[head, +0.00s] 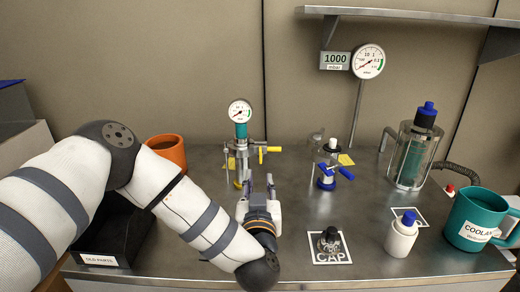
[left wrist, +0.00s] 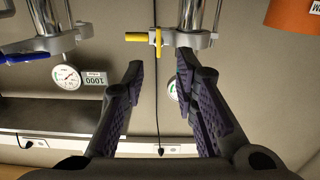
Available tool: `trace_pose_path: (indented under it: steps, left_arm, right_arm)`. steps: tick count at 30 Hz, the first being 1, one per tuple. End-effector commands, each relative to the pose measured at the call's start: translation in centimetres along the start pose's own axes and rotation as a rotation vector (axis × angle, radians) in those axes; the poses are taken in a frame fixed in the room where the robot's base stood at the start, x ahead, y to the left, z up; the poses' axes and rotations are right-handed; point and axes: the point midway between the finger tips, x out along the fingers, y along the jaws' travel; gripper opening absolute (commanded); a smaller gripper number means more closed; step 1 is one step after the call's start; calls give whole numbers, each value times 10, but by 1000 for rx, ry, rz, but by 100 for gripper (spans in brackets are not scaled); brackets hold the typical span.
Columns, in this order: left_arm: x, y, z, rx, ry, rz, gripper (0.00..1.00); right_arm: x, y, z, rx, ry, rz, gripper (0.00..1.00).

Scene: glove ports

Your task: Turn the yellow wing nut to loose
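A yellow wing nut (head: 264,151) sits on the right side of a clamp around the left metal post, below a teal-banded gauge (head: 240,112). In the left wrist view the yellow wing nut (left wrist: 155,38) shows as a sideways bar with a short upright piece, beyond the fingertips. My left gripper (head: 259,183) is open and empty, in front of and below the nut in the head view. In the left wrist view the gap between its fingers (left wrist: 160,68) lines up roughly with the nut. The fingers do not appear to touch it. My right gripper is not in view.
Another post with a blue-handled clamp (head: 326,176) stands to the right. An orange pot (head: 167,152) is at the left. A glass vessel (head: 409,155), white bottle (head: 401,236), teal coolant jug (head: 478,220) and cap (head: 329,241) stand right. A shelf (head: 415,16) hangs above.

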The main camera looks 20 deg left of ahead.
Motion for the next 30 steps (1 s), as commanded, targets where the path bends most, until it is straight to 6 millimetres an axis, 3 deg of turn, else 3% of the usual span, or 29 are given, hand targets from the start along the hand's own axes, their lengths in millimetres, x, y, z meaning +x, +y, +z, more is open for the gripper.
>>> trace_pose_path:
  steps: [5, 12, 16, 21, 28, 30]
  left_arm:
    - [21, -1, 2, -2, 0, -6, 27]
    - [82, -1, 6, -1, -5, -5, 27]
    - [106, 0, 5, -1, -4, -1, 27]
    - [120, 0, 2, 0, -2, 1, 27]
    - [120, 1, -1, -1, 0, 2, 27]
    - [120, 1, -1, -1, 0, 2, 11]
  right_arm:
    - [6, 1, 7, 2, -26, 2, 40]
    - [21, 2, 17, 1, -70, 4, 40]
    - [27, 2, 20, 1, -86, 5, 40]
    - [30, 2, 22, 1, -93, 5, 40]
    - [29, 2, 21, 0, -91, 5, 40]
    - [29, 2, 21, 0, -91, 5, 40]
